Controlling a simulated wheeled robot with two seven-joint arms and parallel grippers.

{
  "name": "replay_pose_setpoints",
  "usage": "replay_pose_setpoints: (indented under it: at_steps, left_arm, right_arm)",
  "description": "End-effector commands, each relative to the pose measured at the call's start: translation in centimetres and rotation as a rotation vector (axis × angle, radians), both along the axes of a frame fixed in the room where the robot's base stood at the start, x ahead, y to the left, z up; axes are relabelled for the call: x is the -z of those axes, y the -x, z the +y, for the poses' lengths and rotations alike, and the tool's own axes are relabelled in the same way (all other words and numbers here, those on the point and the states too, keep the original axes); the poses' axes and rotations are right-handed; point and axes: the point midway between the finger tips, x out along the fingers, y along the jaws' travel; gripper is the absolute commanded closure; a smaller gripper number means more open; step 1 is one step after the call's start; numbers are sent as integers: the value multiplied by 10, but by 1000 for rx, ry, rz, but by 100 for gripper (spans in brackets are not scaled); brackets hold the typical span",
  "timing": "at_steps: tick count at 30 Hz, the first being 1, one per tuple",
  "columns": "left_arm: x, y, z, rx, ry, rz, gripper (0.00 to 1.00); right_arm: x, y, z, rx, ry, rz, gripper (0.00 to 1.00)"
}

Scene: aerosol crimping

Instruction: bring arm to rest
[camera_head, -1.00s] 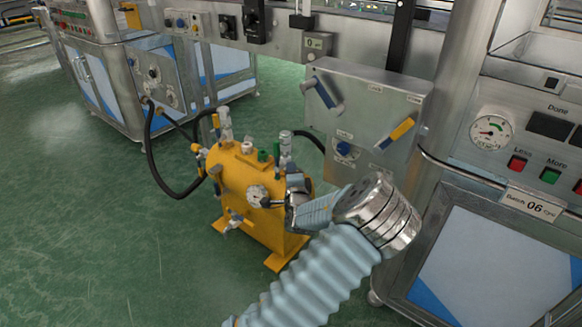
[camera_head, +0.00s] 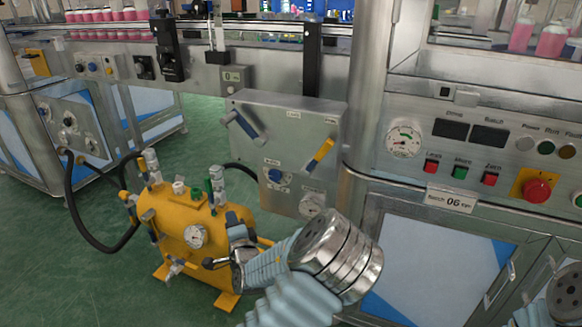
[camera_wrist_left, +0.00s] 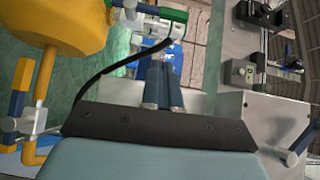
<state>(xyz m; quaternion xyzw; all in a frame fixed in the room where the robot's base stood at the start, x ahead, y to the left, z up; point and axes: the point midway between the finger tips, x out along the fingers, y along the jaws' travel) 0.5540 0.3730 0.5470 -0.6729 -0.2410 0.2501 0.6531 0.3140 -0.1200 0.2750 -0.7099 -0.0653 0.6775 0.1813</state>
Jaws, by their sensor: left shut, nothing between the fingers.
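My left arm comes up from the lower middle of the head view, with a pale blue ribbed sleeve and a shiny metal joint. My left gripper (camera_head: 236,220) is at its far end, in front of the right side of the yellow tank (camera_head: 180,222). In the left wrist view the two dark blue fingers (camera_wrist_left: 163,84) are together, with nothing between them. Whether the gripper touches the tank cannot be told. Part of my right arm shows at the lower right corner of the head view; its gripper is out of view.
A grey valve panel (camera_head: 290,130) with blue and yellow handles is behind the tank. At right is a control panel (camera_head: 470,150) with a gauge, buttons and a red knob (camera_head: 536,190). A black hose (camera_head: 85,225) curves left of the tank. Green floor (camera_head: 50,285) is clear at lower left.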

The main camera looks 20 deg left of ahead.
Motion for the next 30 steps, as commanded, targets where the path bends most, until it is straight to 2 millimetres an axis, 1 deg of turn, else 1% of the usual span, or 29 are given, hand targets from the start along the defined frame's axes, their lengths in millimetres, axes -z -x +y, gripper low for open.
replay_pose_setpoints:
  at_steps: [2,4,5,8,9,11,12,14,15,17,18,20,21,24,27,30]
  left_arm:
    - [1,0,0,-1,3,2,100]
    - [11,3,2,-5,30,15,100]
    - [19,5,2,-6,53,27,100]
    - [67,19,3,-27,198,97,100]
    - [93,29,1,-44,283,134,100]
    - [138,50,-7,-77,442,199,100]
    - [168,66,-17,-108,559,242,100]
    - [209,94,-37,-164,745,308,100]
    - [233,113,-55,-207,872,349,100]
    - [260,143,-86,-281,1064,410,100]
    - [273,161,-110,-332,1191,450,100]
    - [284,186,-147,-412,1367,506,100]
    - [285,200,-170,-461,1472,539,100]
    - [278,224,-216,-564,1678,610,100]
    - [267,236,-244,-626,1794,655,100]
    - [261,241,-255,-652,1839,677,100]
  right_arm:
    - [0,0,0,0,0,0,33]
    - [0,0,0,0,0,0,33]
    - [0,0,0,0,0,0,33]
    - [-1,0,0,0,0,1,33]
    - [-2,0,0,-1,-1,0,33]
    - [-3,0,1,-1,-1,0,33]
    - [-4,0,1,-2,-1,1,33]
    - [-5,1,1,-3,-2,1,33]
    - [-6,1,2,-3,-2,2,33]
    - [-7,1,2,-3,-3,2,33]
    - [-8,1,2,-4,-3,2,33]
    - [-9,1,3,-4,-3,2,33]
    - [-9,1,3,-5,-4,3,33]
    - [-10,1,3,-6,-4,3,33]
    - [-11,2,4,-7,-5,3,33]
    - [-11,2,4,-7,-5,3,33]
